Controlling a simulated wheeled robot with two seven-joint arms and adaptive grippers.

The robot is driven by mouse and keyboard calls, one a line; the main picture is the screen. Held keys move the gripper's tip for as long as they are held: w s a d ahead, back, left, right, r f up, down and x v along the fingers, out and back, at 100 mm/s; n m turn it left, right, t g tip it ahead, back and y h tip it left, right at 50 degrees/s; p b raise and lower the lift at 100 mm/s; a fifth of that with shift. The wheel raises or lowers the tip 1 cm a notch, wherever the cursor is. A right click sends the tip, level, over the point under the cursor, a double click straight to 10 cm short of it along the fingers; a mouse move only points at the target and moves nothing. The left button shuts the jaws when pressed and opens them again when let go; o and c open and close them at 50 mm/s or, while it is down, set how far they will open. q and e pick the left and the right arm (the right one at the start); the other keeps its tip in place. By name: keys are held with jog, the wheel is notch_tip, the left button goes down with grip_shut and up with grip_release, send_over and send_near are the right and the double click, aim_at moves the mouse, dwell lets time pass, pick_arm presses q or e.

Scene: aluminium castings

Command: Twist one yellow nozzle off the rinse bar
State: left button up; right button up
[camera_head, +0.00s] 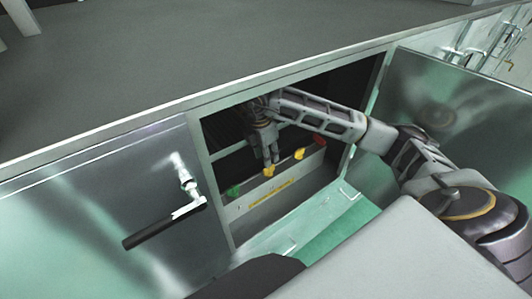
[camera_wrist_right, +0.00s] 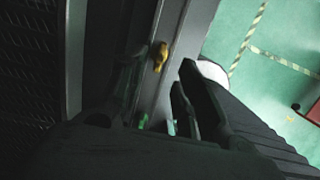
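The rinse bar (camera_head: 288,181) is a pale rail inside the open cabinet, with a row of coloured nozzles. A yellow nozzle (camera_head: 268,171) sits near its middle and another yellow nozzle (camera_head: 299,154) to its right. My right gripper (camera_head: 270,164) points down into the opening, its fingertips at the middle yellow nozzle; I cannot tell whether they grip it. In the right wrist view, the fingers (camera_wrist_right: 186,80) show dark beside the bar, and a yellow nozzle (camera_wrist_right: 161,57) stands apart to their left. My left gripper is not in view.
A green nozzle (camera_head: 233,191) is at the bar's left end and a red-orange nozzle (camera_head: 319,140) at its right. The steel left door (camera_head: 100,215) has a black handle (camera_head: 165,224). An open door (camera_head: 455,115) stands right of my arm. The grey top (camera_head: 190,60) overhangs the opening.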

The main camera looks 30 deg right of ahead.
aim_at(269, 172)
jog(key=shift+f, duration=0.15)
jog(key=shift+d+f+p, duration=0.2)
jog(key=shift+f, duration=1)
jog(key=shift+d+f+p, duration=0.15)
jog(key=shift+f, duration=1.05)
jog(key=shift+d+f+p, duration=0.2)
jog(key=shift+f, duration=1)
jog(key=shift+w, duration=0.1)
grip_shut()
jog(key=shift+f+n+b, duration=0.1)
jog(key=shift+n+b, duration=1.15)
jog(key=shift+n, duration=0.55)
jog(key=shift+n+t+b, duration=0.4)
jog(key=shift+n+b, duration=0.55)
jog(key=shift+n, duration=0.35)
